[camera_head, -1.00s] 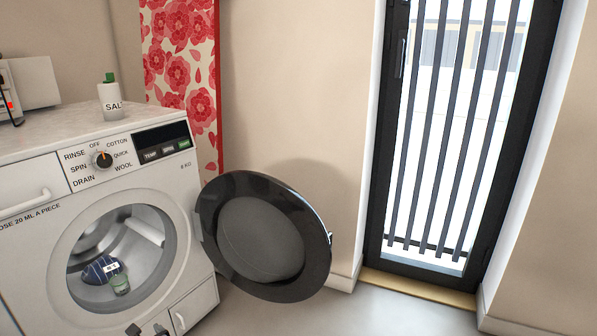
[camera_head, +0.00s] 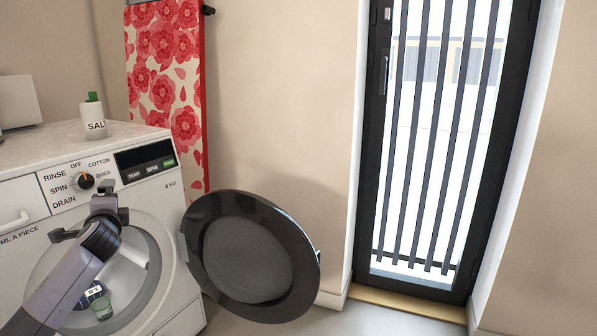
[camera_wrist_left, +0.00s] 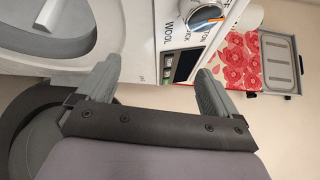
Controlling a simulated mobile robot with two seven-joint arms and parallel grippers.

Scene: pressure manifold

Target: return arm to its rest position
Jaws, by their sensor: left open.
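My left arm comes in from the lower left in the head view, in front of the washing machine (camera_head: 25,190). My left gripper (camera_head: 82,208) is at its end, before the upper part of the porthole, below the dial. In the left wrist view the gripper (camera_wrist_left: 155,78) has its two fingers apart with nothing between them. The dial (camera_wrist_left: 205,18) and the dark display are beyond the fingers there. My right gripper is in neither view.
The round door (camera_head: 245,255) hangs wide open to the right. A salt bottle (camera_head: 93,120) stands on top. A floral ironing board (camera_head: 165,80) leans on the wall. Floor before the glass door (camera_head: 440,150) is clear.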

